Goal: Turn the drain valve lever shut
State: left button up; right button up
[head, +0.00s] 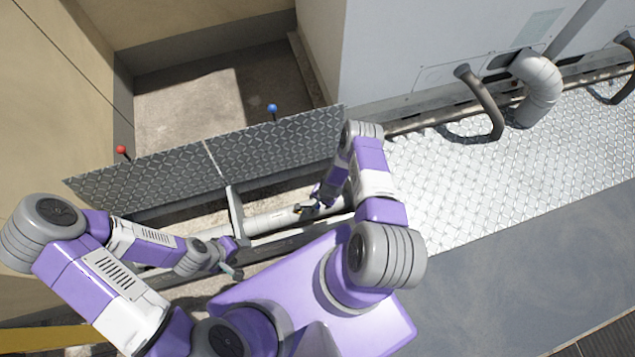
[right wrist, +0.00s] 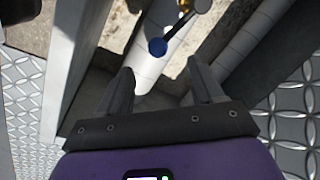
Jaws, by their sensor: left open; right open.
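A small valve (head: 300,209) with dark and yellowish parts sits on the pale pipe in the head view, beside my right gripper (head: 314,201). The right wrist view shows a brass valve body (right wrist: 187,8) with a short lever whose blue rounded end (right wrist: 157,47) points toward me. My right gripper (right wrist: 162,82) is open there, its two fingers below the blue end with a gap between them and nothing held. My left gripper (head: 234,265) is open and empty, low over the pipe trough to the left of the valve. The lever's exact angle is hard to tell.
A grey upright bracket (head: 235,208) crosses the pipe between my grippers. Bare plate floor (head: 450,190) lies at right.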

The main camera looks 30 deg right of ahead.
jog(key=f+b, duration=0.1)
jog(key=f, duration=0.1)
jog(key=w+f+b, duration=0.1)
jog(key=f, duration=0.1)
jog(key=f+b, duration=0.1)
jog(key=f, duration=0.2)
jog(key=shift+w+a+f, duration=0.1)
jog(key=shift+w+a, duration=0.05)
jog(key=shift+a, duration=0.15)
